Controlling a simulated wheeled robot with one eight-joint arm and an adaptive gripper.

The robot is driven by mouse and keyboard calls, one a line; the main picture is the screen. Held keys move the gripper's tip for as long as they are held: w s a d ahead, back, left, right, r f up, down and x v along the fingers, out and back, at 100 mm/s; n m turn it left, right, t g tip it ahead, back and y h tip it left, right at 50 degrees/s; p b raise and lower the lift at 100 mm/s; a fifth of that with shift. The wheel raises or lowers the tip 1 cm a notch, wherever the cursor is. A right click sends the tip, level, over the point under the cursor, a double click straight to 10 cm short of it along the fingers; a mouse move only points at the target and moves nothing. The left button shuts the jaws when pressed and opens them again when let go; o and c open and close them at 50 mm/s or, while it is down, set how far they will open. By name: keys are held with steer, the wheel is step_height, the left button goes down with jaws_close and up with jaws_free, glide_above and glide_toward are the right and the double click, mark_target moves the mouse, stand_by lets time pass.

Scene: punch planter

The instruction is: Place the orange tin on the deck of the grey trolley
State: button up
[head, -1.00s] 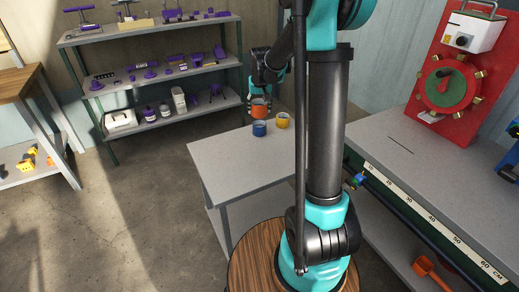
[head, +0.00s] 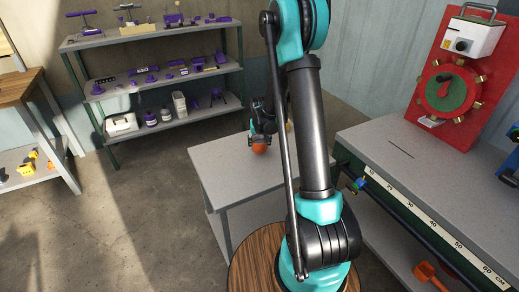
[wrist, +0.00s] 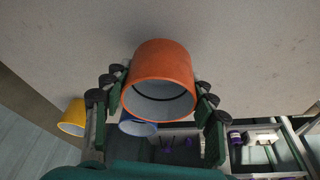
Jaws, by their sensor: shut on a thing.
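The orange tin (head: 259,149) is between the fingers of my gripper (head: 261,136), over the deck of the grey trolley (head: 222,163). In the wrist view the tin (wrist: 160,75) sits with its open mouth facing the camera, and the gripper fingers (wrist: 158,100) are shut on its sides. I cannot tell whether the tin touches the deck. A blue tin (wrist: 138,128) shows just beyond it in the wrist view, partly hidden. In the head view my gripper hides the blue tin.
A yellow tin (wrist: 73,117) stands near the blue one. The trolley's front left deck is clear. A shelf rack (head: 165,75) with purple items stands behind. A grey workbench (head: 400,150) with a red panel (head: 450,80) is on the right.

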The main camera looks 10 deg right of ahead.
mark_target(260, 148)
steer(key=shift+f, duration=1.45)
steer(key=shift+f, duration=0.1)
steer(key=o, duration=1.2)
steer(key=v, duration=1.2)
steer(key=shift+n+t, duration=0.4)
steer(key=shift+n, duration=0.1)
steer(key=shift+s+d+r, duration=0.3)
steer(key=shift+s+d, duration=0.25)
steer(key=shift+s, duration=4.4)
steer(key=shift+s+d+r, duration=0.35)
steer(key=shift+s+d, duration=0.25)
steer(key=shift+s, duration=4.3)
steer(key=shift+s+d+r, duration=0.3)
steer(key=shift+s+d, duration=0.25)
steer(key=shift+s, duration=4.4)
